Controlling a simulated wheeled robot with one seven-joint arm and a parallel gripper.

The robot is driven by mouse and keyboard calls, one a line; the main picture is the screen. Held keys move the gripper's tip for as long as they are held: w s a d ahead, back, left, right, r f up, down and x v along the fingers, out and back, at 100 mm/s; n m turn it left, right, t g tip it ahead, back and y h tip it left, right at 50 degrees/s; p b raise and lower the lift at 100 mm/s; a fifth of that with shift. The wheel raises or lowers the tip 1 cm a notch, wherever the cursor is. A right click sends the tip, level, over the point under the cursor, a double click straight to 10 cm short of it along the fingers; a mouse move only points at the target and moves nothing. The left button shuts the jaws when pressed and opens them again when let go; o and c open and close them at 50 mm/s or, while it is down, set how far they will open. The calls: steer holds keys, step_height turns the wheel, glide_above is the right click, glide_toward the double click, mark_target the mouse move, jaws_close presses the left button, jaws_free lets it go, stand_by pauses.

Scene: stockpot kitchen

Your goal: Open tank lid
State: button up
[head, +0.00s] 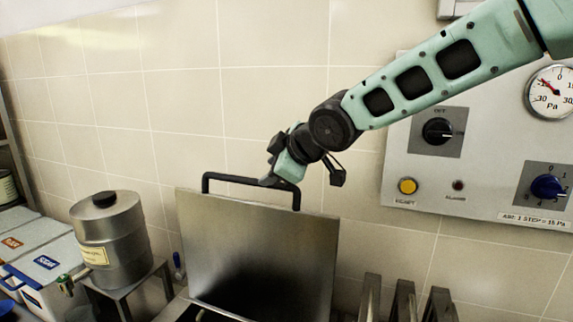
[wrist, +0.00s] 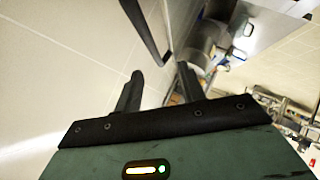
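The tank lid (head: 262,250) is a square brushed-metal panel standing raised, nearly upright, against the tiled wall. A black bar handle (head: 235,178) runs along its top edge. My gripper (head: 270,179) is at the right part of the handle, and its fingers are hard to tell from the bar there. In the wrist view my gripper (wrist: 160,78) has its two dark fingers apart, with no object visible between them. A dark bar that looks like the handle (wrist: 146,30) lies beyond the fingertips. The tank below the lid is mostly cut off by the frame.
A metal canister (head: 112,240) with a black knob stands on a small stand at left, beside labelled bins (head: 45,262). A control panel (head: 405,165) with knobs and a gauge is on the wall at right. Upright metal pieces (head: 404,300) stand at lower right.

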steer(key=shift+p+v, duration=0.35)
steer(key=shift+v, duration=2.35)
steer(key=s+d+f+m+g+h+b, duration=0.2)
steer(key=s+d+f+m+b, duration=0.1)
steer(key=s+f, duration=0.6)
steer(key=s+d+f+m+g+h+b, duration=0.2)
steer(key=s+d+f+b, duration=0.3)
steer(key=s+f, duration=0.5)
steer(key=s+d+f+m+g+h+b, duration=0.2)
steer(key=s+d+f+m+g+b, duration=0.2)
steer(key=s+d+f, duration=0.3)
steer(key=s+f, duration=0.2)
steer(key=s, duration=0.3)
steer(key=shift+s+f, duration=0.35)
steer(key=shift+s, duration=0.05)
